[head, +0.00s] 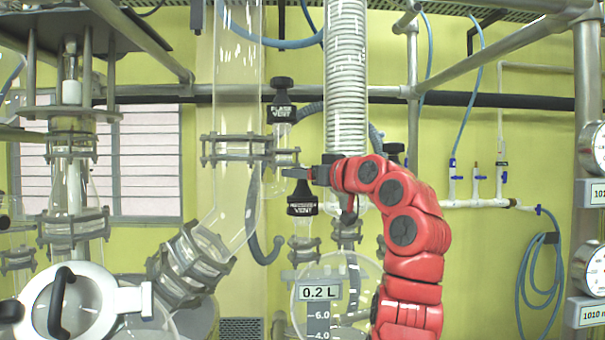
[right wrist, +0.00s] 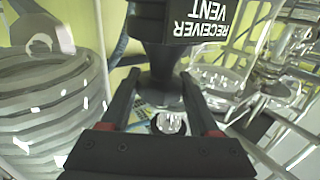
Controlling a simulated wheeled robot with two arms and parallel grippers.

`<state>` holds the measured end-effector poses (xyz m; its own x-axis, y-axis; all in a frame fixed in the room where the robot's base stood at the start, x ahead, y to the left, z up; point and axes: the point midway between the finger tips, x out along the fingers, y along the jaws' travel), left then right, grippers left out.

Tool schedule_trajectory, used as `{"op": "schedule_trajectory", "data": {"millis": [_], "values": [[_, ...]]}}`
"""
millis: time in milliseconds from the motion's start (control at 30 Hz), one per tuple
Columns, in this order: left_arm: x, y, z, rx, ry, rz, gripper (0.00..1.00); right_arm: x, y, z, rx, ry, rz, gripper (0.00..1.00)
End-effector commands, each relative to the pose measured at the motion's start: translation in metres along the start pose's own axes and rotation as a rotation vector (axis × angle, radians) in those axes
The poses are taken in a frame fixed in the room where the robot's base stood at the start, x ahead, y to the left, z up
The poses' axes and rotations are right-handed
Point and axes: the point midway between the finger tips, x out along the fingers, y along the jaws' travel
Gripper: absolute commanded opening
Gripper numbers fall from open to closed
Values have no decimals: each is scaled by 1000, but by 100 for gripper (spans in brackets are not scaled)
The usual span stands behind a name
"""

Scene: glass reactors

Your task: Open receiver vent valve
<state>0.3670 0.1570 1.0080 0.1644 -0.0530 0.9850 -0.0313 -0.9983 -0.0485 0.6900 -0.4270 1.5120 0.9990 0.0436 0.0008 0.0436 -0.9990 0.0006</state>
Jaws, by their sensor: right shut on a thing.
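The receiver vent valve is a black knob labelled "RECEIVER VENT" (right wrist: 195,28) in the right wrist view. In the head view the knob (head: 302,203) sits just below my right gripper (head: 298,174), above the receiver glassware. My right gripper reaches in from the right on its red arm. In the right wrist view its two dark fingers (right wrist: 160,98) lie on either side of the black neck of the valve, shut on it. How far the knob is turned cannot be told. My left gripper is not in view.
A similar black knob labelled "FLASK VENT" (head: 281,108) stands just above my gripper. A coiled glass condenser (head: 346,80) rises close behind it. A receiver flask marked "0.2 L" (head: 345,300) is below. Pressure gauges (head: 592,150) are at the far right.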

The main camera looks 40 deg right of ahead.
Motion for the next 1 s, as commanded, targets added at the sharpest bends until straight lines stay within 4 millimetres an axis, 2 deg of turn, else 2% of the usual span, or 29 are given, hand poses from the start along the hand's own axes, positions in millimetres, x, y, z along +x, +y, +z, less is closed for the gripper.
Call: {"op": "schedule_trajectory", "data": {"millis": [67, 100, 133, 633, 1000], "values": [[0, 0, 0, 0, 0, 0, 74, 0, 0, 1, 0, -1, 0, 6], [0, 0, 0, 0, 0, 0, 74, 0, 0, 1, 0, -1, 0, 69], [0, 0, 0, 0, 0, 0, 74, 0, 0, 1, 0, -1, 0, 74], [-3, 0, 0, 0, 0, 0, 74, 1, -1, 2, -1, 0, 28, 74], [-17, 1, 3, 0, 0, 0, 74, 1, -3, 1, -2, 3, 296, 74]]}}
